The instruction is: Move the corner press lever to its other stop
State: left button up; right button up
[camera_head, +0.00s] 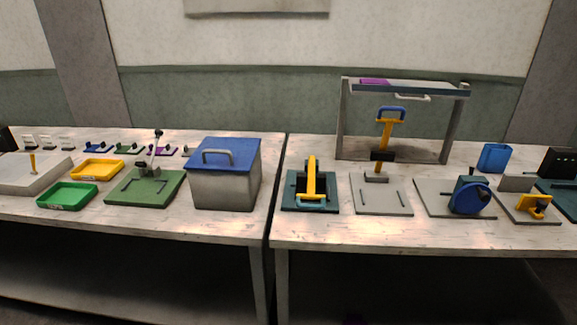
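Several bench devices have levers, and I cannot tell for sure which is the corner press. On a green base (126,196) at the left, a grey lever with a dark knob (156,145) stands nearly upright. On a grey plate (381,207), a yellow lever with a blue handle (386,128) stands raised. A small yellow lever (534,203) is on a plate at the far right. Neither gripper is in view.
Two tables stand side by side with a narrow gap. A grey box with a blue lid (224,187), green tray (67,196) and yellow tray (97,169) are on the left table. A shelf frame (343,120) and blue wheel device (469,198) are on the right one.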

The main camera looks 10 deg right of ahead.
aim_at(312, 182)
jog(key=i+l+z, duration=0.1)
jog(key=i+z, duration=0.15)
jog(key=i, duration=0.2)
jog(key=i+z, duration=0.3)
jog(key=i, duration=0.15)
